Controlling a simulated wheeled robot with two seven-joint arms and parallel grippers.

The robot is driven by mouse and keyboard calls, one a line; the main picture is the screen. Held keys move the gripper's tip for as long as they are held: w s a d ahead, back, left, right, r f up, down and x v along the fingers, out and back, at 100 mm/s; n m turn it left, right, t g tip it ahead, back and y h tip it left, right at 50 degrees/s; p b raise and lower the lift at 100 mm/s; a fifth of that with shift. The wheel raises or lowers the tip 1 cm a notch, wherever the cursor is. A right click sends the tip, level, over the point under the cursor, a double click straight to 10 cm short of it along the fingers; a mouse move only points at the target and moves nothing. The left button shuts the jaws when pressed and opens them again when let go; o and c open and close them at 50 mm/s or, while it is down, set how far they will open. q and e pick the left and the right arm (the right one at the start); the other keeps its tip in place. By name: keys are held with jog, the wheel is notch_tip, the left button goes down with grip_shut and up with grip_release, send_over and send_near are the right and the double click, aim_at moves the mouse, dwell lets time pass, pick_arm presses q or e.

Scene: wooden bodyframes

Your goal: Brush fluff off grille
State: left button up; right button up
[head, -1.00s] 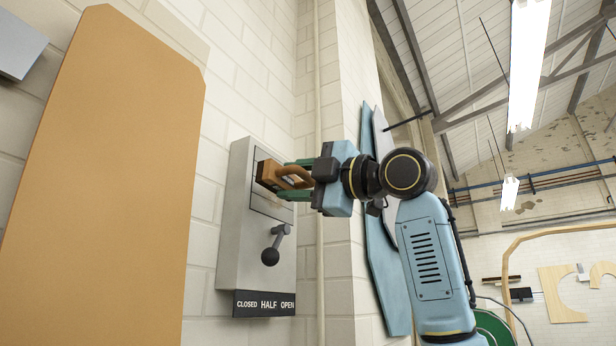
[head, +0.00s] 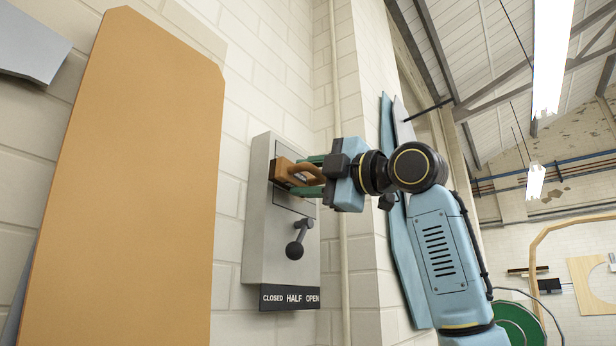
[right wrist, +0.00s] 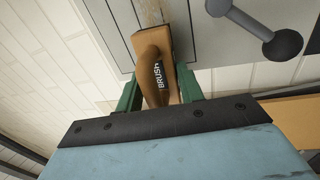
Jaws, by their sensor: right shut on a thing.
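My right gripper (head: 318,172) is shut on the handle of a brown wooden brush (head: 291,172). The right wrist view shows the brush (right wrist: 155,65) between the green fingers, with "BRUSH" lettered on its handle. The brush is held up against the front of a grey wall box (head: 259,225). The grille is not clearly seen; the brush and gripper cover much of the panel (head: 285,200) where they meet. I cannot make out any fluff. My left gripper is not in view.
A dark ball-ended lever (head: 295,249) sticks out of the box just below the brush. Under it is a black sign (head: 290,298) reading CLOSED, HALF, OPEN. A large tan board (head: 125,190) stands left, and a pipe (head: 338,110) runs up the wall at right.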

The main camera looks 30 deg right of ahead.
aim_at(312, 185)
jog(key=shift+p+x, duration=0.6)
jog(key=shift+x, duration=0.3)
jog(key=shift+d+f, duration=0.1)
jog(key=shift+f, duration=0.05)
jog(key=shift+w+d+p, duration=0.3)
jog(key=shift+d+p, duration=0.3)
jog(key=shift+d, duration=0.2)
jog(key=shift+w+d+p, duration=0.3)
jog(key=shift+d+p, duration=0.25)
jog(key=shift+d, duration=0.3)
jog(key=shift+w+d+p, duration=1.5)
jog(key=shift+d+p, duration=1.4)
jog(key=shift+d, duration=0.3)
jog(key=shift+s+a, duration=0.7)
jog(key=shift+a, duration=0.95)
jog(key=shift+s+a, duration=0.7)
jog(key=shift+a, duration=1)
jog(key=shift+s+a, duration=0.7)
jog(key=shift+a, duration=0.95)
jog(key=shift+s+d, duration=0.15)
